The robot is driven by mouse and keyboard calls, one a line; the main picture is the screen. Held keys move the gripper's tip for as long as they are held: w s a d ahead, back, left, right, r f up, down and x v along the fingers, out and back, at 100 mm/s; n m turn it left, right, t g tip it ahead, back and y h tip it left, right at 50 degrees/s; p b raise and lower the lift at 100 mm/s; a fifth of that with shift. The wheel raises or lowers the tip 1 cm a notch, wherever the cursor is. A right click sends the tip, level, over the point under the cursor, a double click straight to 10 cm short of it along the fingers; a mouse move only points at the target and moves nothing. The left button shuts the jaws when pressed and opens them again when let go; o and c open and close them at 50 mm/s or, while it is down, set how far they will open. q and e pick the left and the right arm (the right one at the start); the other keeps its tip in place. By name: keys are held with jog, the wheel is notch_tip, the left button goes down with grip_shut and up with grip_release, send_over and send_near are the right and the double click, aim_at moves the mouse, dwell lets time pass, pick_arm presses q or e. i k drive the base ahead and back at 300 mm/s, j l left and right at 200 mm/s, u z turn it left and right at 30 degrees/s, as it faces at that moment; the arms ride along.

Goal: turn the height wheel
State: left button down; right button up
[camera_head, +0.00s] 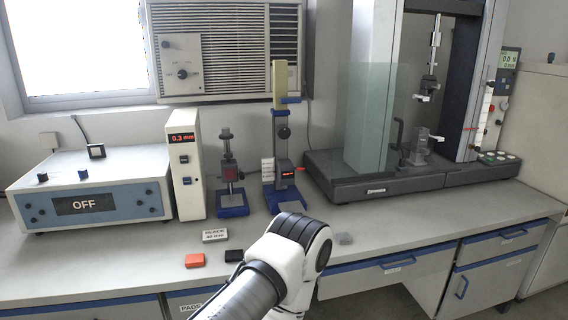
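A tall stand with a yellow-topped column (280,85) and a blue base (270,201) stands on the bench near the middle. A round black knob (284,132) sits on its column and looks like the height wheel. A small red display shows lower on the same stand. A shorter stand (229,172) with a blue base is just left of it. One of my arms rises from the bottom centre in front of the bench, its white and black joint below the tall stand. Neither gripper shows, and nothing is seen touching the knob.
A white display box (186,165) reading 0.3 and a blue-fronted unit (98,205) marked OFF stand left. A large test frame (374,190) with a clear shield stands right. Red (195,260), black (234,256), labelled (215,235) and grey (344,238) blocks lie near the front.

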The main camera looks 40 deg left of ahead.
aim_at(283, 131)
jog(key=u, duration=1.65)
